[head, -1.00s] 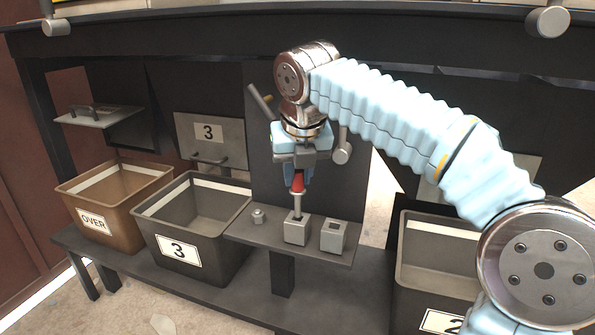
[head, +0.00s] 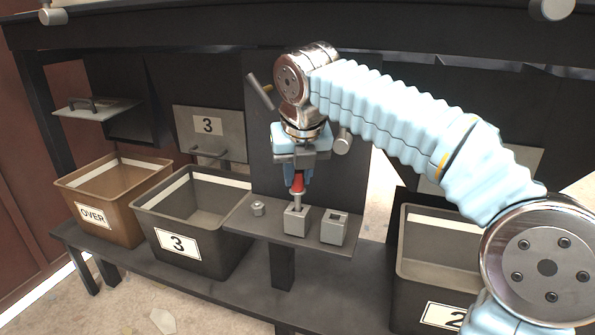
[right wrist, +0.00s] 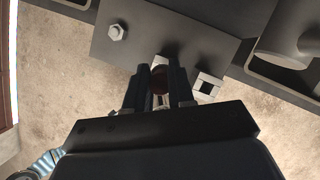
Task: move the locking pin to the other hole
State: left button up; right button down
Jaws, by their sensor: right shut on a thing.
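The locking pin (head: 298,198) has a red top and a metal shank. It stands upright with its lower end in the left metal block (head: 296,221) on the small shelf. My right gripper (head: 298,181) is above that block, pointing down and shut on the pin's red top. In the right wrist view the red top (right wrist: 160,78) shows dark between the fingers. The other block (head: 334,228) stands just to the right with an empty square hole, and it also shows in the right wrist view (right wrist: 208,86). My left gripper is not in view.
A bolt head (head: 258,209) sticks up from the shelf (head: 270,225) left of the blocks. A grey bin marked 3 (head: 180,243) and a brown OVER bin (head: 93,215) stand at left. A bin marked 2 (head: 445,262) stands at right. A dark upright panel is behind.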

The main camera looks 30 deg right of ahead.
aim_at(297, 189)
jog(key=shift+f, duration=0.15)
jog(key=shift+f+b, duration=0.6)
jog(key=shift+f, duration=0.2)
jog(key=shift+f, duration=0.1)
dwell(0.4)
jog(key=shift+f, duration=0.45)
jog(key=c, duration=0.9)
grip_release()
